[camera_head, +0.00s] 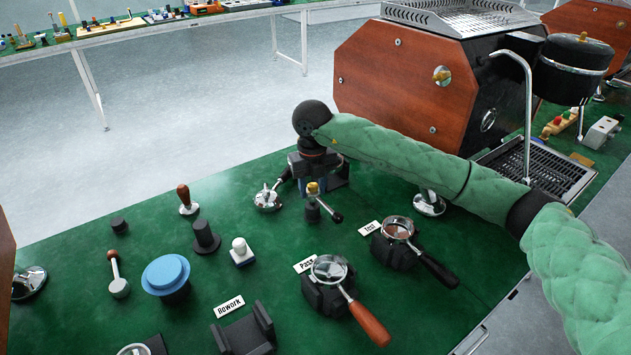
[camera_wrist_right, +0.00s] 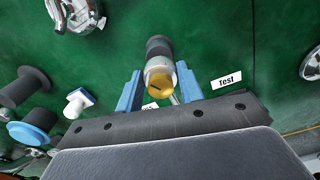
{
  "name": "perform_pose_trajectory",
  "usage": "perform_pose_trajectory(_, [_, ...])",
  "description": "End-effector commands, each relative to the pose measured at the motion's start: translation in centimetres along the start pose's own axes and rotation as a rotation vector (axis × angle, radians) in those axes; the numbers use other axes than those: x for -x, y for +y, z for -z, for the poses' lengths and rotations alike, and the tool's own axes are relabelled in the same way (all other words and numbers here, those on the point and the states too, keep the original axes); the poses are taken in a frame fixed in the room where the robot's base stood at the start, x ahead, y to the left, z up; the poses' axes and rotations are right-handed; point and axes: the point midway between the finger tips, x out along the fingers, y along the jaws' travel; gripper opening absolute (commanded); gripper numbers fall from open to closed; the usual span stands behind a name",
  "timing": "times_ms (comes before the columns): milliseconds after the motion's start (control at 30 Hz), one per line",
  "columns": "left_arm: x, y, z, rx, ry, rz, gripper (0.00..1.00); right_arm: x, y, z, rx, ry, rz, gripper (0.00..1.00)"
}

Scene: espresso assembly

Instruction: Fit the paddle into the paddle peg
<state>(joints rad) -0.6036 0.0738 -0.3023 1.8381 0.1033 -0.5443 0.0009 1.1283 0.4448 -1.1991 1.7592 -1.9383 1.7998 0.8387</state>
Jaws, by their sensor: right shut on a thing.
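The paddle (camera_head: 312,211) is a small black piece with a metal collar, a brass-coloured end and a thin lever running to a dark tip at lower right. My right gripper (camera_head: 313,185) is over it, by the green table. In the right wrist view, the blue fingers of my right gripper (camera_wrist_right: 159,88) are shut on the paddle (camera_wrist_right: 159,66), one on each side, brass end toward the camera. Whether its base touches the table is unclear. What looks like the paddle peg (camera_head: 441,75) is a brass and metal fitting on the espresso machine's wooden side panel. My left gripper is out of view.
The espresso machine (camera_head: 390,85) stands behind my right arm. Two portafilters sit in black holders (camera_head: 322,298) near the "Pass" and "Test" labels. A blue round tool (camera_head: 166,273) and several small tools are at left. A metal piece (camera_head: 267,199) lies close to the gripper.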

Motion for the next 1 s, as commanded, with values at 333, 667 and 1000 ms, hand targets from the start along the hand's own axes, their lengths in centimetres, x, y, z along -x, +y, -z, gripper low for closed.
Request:
perform_pose_trajectory(333, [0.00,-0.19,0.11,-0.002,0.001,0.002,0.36,0.12,-0.06,-0.05,-0.001,-0.001,0.000,0.00])
perform_pose_trajectory(667, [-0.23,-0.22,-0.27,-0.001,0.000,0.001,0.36,-0.22,-0.04,-0.18,0.002,-0.001,0.000,0.00])
perform_pose_trajectory(1000, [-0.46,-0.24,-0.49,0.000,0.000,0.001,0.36,-0.47,-0.02,-0.37,0.005,-0.001,0.000,0.00])
